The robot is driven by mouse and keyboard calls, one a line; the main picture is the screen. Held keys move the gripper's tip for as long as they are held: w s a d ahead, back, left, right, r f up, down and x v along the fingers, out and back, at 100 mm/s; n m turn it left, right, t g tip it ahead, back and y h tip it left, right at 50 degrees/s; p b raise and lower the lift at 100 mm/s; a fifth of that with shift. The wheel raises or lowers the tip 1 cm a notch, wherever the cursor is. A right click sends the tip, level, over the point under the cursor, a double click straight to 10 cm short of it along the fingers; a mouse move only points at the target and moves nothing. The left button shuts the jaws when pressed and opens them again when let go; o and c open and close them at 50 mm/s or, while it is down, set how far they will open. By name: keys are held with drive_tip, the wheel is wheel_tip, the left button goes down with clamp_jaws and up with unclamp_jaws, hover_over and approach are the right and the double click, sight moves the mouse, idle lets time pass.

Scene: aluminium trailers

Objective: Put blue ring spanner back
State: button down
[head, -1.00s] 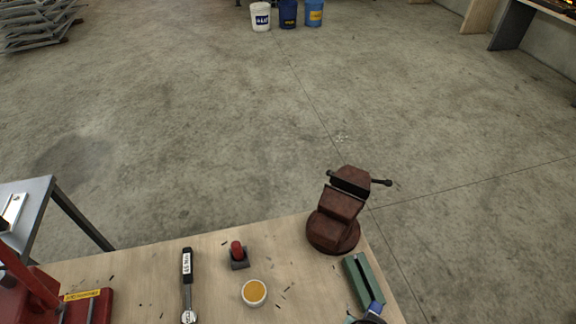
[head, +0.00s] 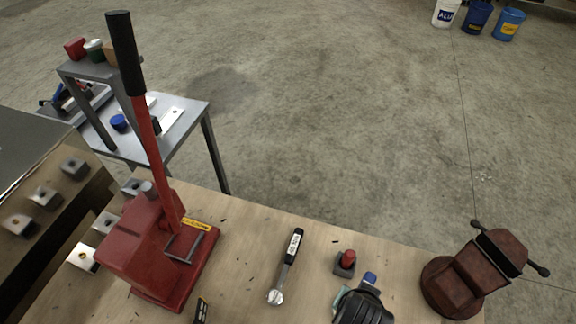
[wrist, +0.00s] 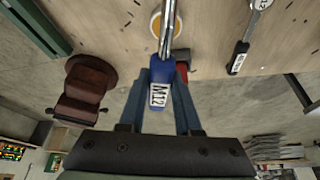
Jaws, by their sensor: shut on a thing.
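The blue ring spanner (wrist: 161,82) has a blue grip with a white M12 label and a bright metal shaft that runs to the top edge of the wrist view. My gripper (wrist: 167,74) is shut on the blue grip; the ring end is out of that view. In the head view my dark gripper (head: 362,306) is over the front of the wooden bench, left of the vise. A small blue end of the spanner (head: 370,277) shows beyond it, and the rest is hidden there.
A brown vise (head: 474,272) stands right of my gripper, and a red-knobbed tool (head: 345,262) just left. The wrist view shows a green holder (wrist: 36,28) and a yellow-filled bowl (wrist: 155,24).

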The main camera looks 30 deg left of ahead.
drive_tip(key=a+f+n, duration=0.1)
drive_tip(key=a+f, duration=0.2)
drive_tip(key=a, duration=0.1)
drive_tip(key=a+f+n, duration=0.1)
drive_tip(key=a+f, duration=0.3)
drive_tip(key=a+f+n+y, duration=0.1)
drive_tip(key=a+f, duration=0.2)
drive_tip(key=a, duration=0.1)
drive_tip(key=shift+w+f, duration=0.2)
drive_tip(key=shift+f, duration=0.1)
drive_tip(key=shift+f+p, duration=0.4)
drive_tip(key=shift+f, duration=1.9)
drive_tip(key=shift+f, duration=0.2)
drive_tip(key=c, duration=0.6)
unclamp_jaws()
drive_tip(key=shift+r, duration=0.1)
drive_tip(key=v, duration=1.2)
